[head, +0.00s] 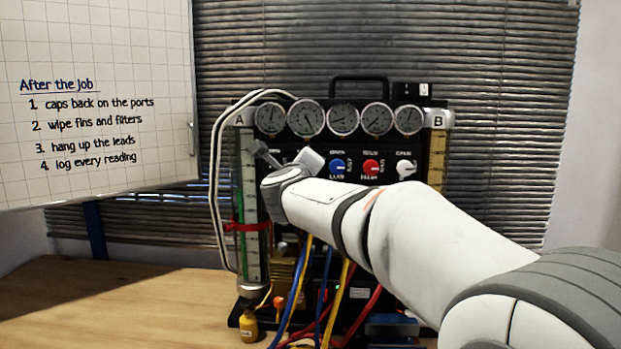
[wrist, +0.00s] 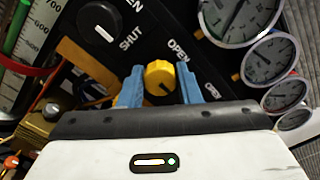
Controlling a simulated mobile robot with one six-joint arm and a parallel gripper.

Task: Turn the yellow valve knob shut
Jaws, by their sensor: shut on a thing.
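The yellow valve knob (wrist: 159,75) is on the black panel in the wrist view. The two blue fingers of my gripper (wrist: 158,83) stand one on each side of it, shut on it. A small dark mark shows on the lower part of the knob's face. An "OPEN" label is printed just above and right of the knob; I cannot see a "SHUT" label that clearly belongs to it. In the head view, my wrist (head: 290,178) is at the panel's left part and hides the yellow knob.
A black knob (wrist: 100,25) sits up and left of the yellow one. Blue (head: 338,167), red (head: 371,167) and white (head: 405,168) knobs are to the right, below a row of several gauges (head: 343,118). Coloured leads (head: 346,290) hang below. A glass tube (head: 250,200) stands left.

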